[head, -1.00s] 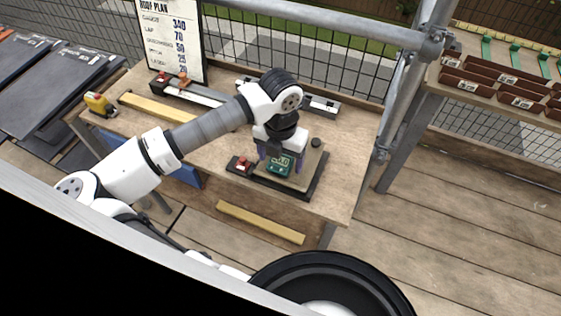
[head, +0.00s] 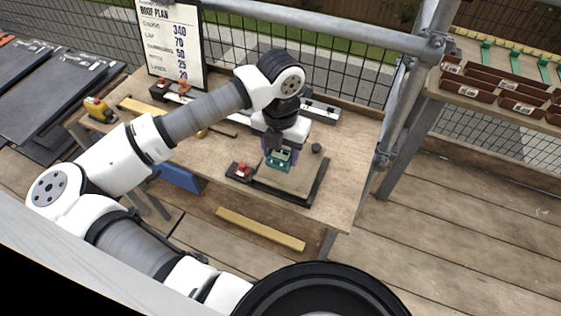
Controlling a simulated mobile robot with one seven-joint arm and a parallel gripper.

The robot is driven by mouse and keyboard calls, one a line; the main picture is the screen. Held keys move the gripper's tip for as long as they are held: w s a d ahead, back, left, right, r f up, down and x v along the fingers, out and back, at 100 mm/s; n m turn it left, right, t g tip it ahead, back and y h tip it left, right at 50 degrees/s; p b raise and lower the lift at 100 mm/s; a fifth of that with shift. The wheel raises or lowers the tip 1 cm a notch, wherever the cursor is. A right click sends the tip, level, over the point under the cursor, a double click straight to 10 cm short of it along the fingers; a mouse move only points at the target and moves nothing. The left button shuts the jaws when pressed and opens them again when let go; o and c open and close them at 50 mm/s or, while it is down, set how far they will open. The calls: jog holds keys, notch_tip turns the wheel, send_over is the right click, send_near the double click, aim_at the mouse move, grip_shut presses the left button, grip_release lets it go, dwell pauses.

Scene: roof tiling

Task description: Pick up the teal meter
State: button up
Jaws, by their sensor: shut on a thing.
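The teal meter (head: 279,160) is a small teal device with a pale display on its face. My gripper (head: 280,150) points down and is shut on the meter, with its fingers at the meter's sides. The meter is over the beige board in a dark frame (head: 293,182) on the wooden bench. I cannot tell for sure whether its lower edge is clear of the board. The arm hides part of the bench behind it.
A red block (head: 240,172) and a dark round knob (head: 317,148) sit by the frame. A yellow tape measure (head: 98,108) lies at the bench's left end. A roof plan board (head: 171,45) stands behind.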

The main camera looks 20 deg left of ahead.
aim_at(282, 155)
notch_tip(282, 155, up, 16)
jog(key=b, duration=0.2)
jog(key=shift+f, duration=0.25)
jog(key=shift+d+f, duration=0.15)
